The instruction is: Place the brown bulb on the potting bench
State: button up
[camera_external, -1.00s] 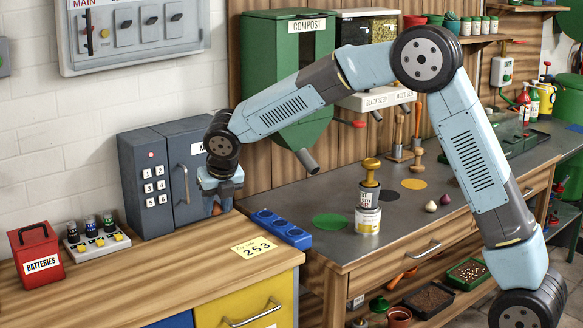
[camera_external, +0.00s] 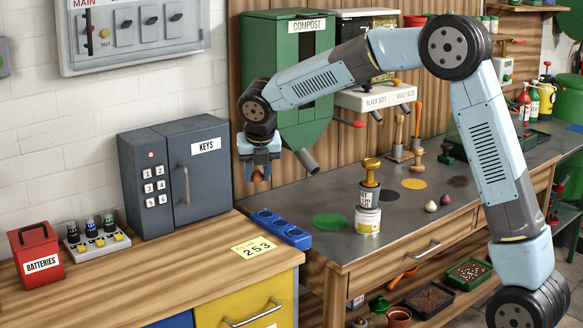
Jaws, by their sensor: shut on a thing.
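My gripper (camera_external: 259,172) hangs pointing down above the left end of the bench, near the blue holder. It is shut on a small orange-brown thing (camera_external: 258,175), which looks like the brown bulb; the fingers hide most of it. The grey potting bench (camera_external: 300,205) stands at the centre and right.
A blue holder (camera_external: 280,228) with round recesses sits at the bench's left end. A stamp stands on cans (camera_external: 368,205). Green (camera_external: 330,221) and yellow (camera_external: 413,184) discs mark the top. A key cabinet (camera_external: 178,172) stands left; the compost hopper's spout (camera_external: 307,160) hangs close right of my gripper.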

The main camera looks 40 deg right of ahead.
jog(key=s+d+m+g+h, duration=0.1)
jog(key=s+d+m, duration=0.1)
jog(key=d, duration=0.6)
jog(key=s+d+m, duration=0.1)
jog(key=d+m, duration=0.2)
jog(key=d, duration=0.4)
jog(key=s+d+m+g+h, duration=0.1)
jog(key=s+d+m+g, duration=0.1)
jog(key=s+d+m, duration=0.7)
jog(key=s+d+m+g, duration=0.2)
jog(key=s+d, duration=0.8)
jog(key=d, duration=0.7)
send_over(415, 218)
jog(key=a, duration=0.2)
jog(key=f, duration=1.7)
jog(key=shift+d, duration=0.2)
jog(key=shift+w+d+f, duration=0.1)
jog(key=shift+w+f, duration=0.1)
jog(key=shift+f, duration=0.15)
notch_tip(415, 218, down, 3)
jog(key=shift+w+f, duration=0.1)
